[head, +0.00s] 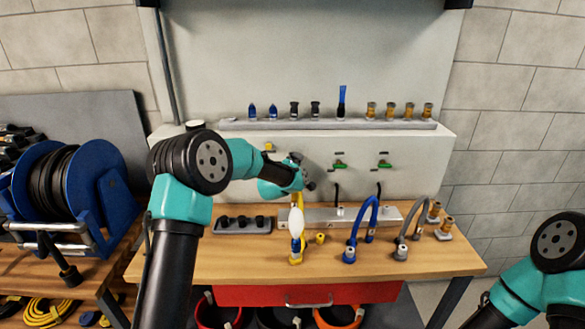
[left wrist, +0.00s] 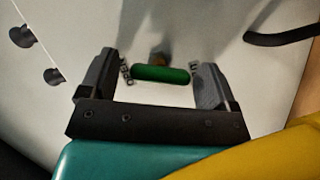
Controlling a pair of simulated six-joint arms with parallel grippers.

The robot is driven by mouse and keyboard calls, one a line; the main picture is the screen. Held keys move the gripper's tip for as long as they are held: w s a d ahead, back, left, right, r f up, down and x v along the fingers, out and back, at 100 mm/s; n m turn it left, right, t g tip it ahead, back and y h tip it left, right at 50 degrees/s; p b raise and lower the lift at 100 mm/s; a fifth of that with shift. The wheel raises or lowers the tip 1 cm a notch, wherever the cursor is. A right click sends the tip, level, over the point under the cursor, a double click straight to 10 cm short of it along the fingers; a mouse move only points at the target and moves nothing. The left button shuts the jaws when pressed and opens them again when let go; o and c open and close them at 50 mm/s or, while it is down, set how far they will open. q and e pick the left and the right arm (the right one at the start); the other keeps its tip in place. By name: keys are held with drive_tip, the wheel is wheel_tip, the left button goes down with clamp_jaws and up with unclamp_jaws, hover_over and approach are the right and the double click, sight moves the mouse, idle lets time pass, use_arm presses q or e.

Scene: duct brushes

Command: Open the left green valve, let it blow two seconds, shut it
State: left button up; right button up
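The green valve handle (left wrist: 163,73) lies between the two fingers of my left gripper (left wrist: 157,82) in the left wrist view. The fingers stand open, one at each end of the handle, and I cannot tell whether they touch it. Part of an OPEN label is at its left and part of a SHUT label at its right. In the head view my left gripper (head: 295,170) is at the panel above the yellow hose (head: 302,204) and hides this valve. Two other green valves, a middle one (head: 339,165) and a right one (head: 384,164), lie level. My right gripper is out of view.
A blue hose (head: 362,212) and a grey hose (head: 416,217) arch over the bench (head: 220,263). Several brushes stand on the upper shelf (head: 330,125). A blue reel (head: 110,205) is at left.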

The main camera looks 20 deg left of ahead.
use_arm(q)
drive_tip(key=shift+s, duration=0.15)
drive_tip(key=s+a+r, duration=0.1)
drive_tip(key=s+r, duration=0.2)
drive_tip(key=s, duration=1.4)
drive_tip(key=shift+w, duration=0.1)
drive_tip(key=s+a+f+g, duration=0.2)
drive_tip(key=a+f+g, duration=0.4)
drive_tip(key=a+f, duration=0.1)
drive_tip(key=w+d+r+m+t+h, duration=0.1)
drive_tip(key=w+r+m+t+h, duration=0.2)
drive_tip(key=r, duration=0.6)
drive_tip(key=shift+w+r+h, duration=0.3)
drive_tip(key=shift+w+h, duration=0.05)
drive_tip(key=shift+h, duration=0.75)
drive_tip(key=shift+w+d, duration=0.1)
drive_tip(key=x, duration=1.7)
drive_tip(key=shift+w, duration=0.1)
